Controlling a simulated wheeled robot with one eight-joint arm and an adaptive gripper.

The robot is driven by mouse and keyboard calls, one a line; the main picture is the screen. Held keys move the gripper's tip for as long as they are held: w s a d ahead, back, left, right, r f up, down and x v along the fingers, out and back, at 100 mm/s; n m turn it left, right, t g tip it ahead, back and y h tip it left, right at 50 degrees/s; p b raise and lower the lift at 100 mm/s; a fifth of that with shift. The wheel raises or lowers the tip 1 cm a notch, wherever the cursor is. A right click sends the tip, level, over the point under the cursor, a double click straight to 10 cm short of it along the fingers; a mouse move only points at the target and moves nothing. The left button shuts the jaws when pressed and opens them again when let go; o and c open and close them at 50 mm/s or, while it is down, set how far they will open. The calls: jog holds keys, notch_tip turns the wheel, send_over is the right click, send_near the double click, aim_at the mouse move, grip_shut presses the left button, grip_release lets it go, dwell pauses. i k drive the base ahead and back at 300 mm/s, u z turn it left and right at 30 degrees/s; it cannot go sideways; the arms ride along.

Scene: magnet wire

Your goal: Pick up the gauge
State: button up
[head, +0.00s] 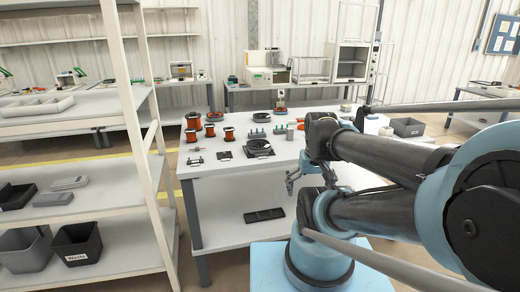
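I cannot tell for sure which thing is the gauge. On the white worktable (215,179), a small dark caliper-like tool (195,161) lies near the front left edge. A small flat dark item (224,155) lies to its right, and a black round device on a square base (259,148) sits further right. My gripper (302,180) hangs in front of the table's front edge, right of these things and apart from them. Its grey fingers are small and partly overlapped by my arm, so their opening is unclear. I see nothing held in it.
Several orange-red wire spools (229,134) stand at the table's left. Green-topped small parts (260,132) stand behind the round device. A black tray (264,215) lies on the lower shelf. A white shelf rack (150,140) stands close at left.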

aim_at(289, 136)
jog(key=k, duration=1.25)
jog(key=z, duration=0.3)
jog(key=i, duration=0.5)
jog(key=z, duration=0.45)
jog(key=i, duration=1.25)
jog(key=u, duration=0.1)
